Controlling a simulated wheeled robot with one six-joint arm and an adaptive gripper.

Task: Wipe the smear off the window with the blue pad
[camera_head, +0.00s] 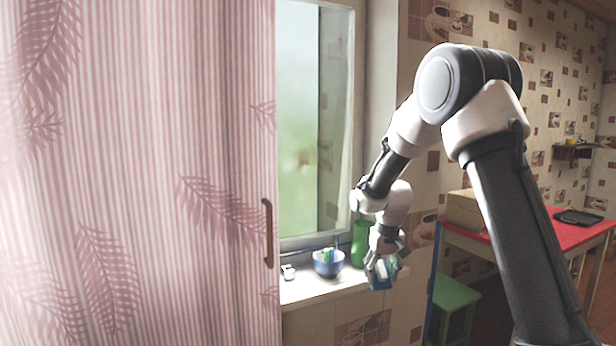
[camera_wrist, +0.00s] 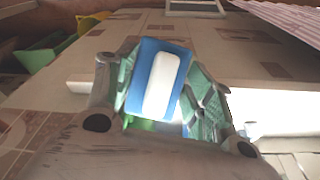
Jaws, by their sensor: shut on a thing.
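My gripper (camera_head: 384,262) is shut on the blue pad (camera_head: 378,281), low in front of the sill's right end and apart from the glass. In the wrist view the blue pad (camera_wrist: 142,80) sits between my two fingers (camera_wrist: 165,95), with a white grip on its face. The window (camera_head: 300,110) stands left of my gripper, with pale green glass. A faint brownish blur (camera_head: 303,160) shows on the glass; I cannot tell whether it is the smear or something outside.
A pink striped panel (camera_head: 140,170) with a handle stands at the left, beside the window. On the sill (camera_head: 312,292) are a blue bowl (camera_head: 328,265), a green container (camera_head: 360,245) and a small white item (camera_head: 288,272). A red table (camera_head: 480,243) and green stool (camera_head: 454,294) stand right.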

